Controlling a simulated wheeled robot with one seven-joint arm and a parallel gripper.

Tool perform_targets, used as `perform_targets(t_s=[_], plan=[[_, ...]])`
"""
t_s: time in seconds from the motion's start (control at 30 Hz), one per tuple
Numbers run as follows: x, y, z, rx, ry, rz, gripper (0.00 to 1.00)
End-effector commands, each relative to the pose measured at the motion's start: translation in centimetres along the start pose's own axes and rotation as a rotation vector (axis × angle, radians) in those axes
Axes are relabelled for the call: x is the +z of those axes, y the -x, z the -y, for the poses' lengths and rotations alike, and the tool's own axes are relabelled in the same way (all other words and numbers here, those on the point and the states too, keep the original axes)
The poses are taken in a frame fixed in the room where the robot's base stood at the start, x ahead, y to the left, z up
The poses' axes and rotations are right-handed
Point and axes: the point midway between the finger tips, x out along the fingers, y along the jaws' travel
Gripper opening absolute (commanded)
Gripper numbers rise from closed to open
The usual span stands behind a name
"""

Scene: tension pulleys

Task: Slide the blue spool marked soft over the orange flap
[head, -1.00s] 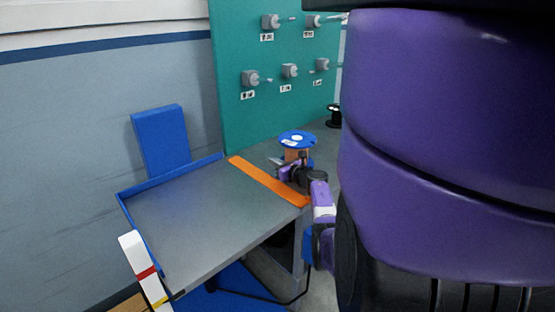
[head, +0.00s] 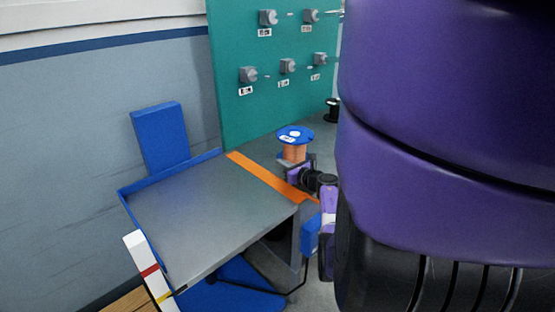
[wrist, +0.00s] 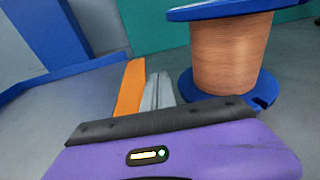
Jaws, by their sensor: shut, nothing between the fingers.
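The blue spool (head: 295,134) stands upright on the grey table, with blue flanges and copper-coloured winding. A white label is on its top, too small to read. The orange flap (head: 262,176) is a flat strip across the table to the spool's left. My gripper (head: 293,178) is low in front of the spool, near the flap's right edge. In the wrist view, the spool (wrist: 232,55) is at the right and the flap (wrist: 131,88) left of centre. My fingers (wrist: 158,88) are together and empty, between flap and spool. The spool's lower front is partly hidden in the head view.
The table left of the flap (head: 190,215) is bare, with a raised blue rim (head: 170,175) at the back and left. A teal panel with several grey pegs (head: 288,66) stands behind. A black spool (head: 332,110) is at the back right. My purple arm fills the right side.

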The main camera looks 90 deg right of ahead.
Motion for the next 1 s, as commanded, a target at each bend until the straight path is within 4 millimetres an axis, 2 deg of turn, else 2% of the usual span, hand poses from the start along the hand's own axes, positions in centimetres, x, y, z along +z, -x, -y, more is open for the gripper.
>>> perform_targets(t_s=[0.6, 0.77, 1.0], plan=[[-0.6, 5.6, 0.6, -0.002, -0.002, 0.0, 0.0], [-0.7, 6.3, 0.6, 0.0, 0.0, 0.0, 0.0], [-0.8, 6.4, 0.6, 0.0, 0.0, 0.0, 0.0]])
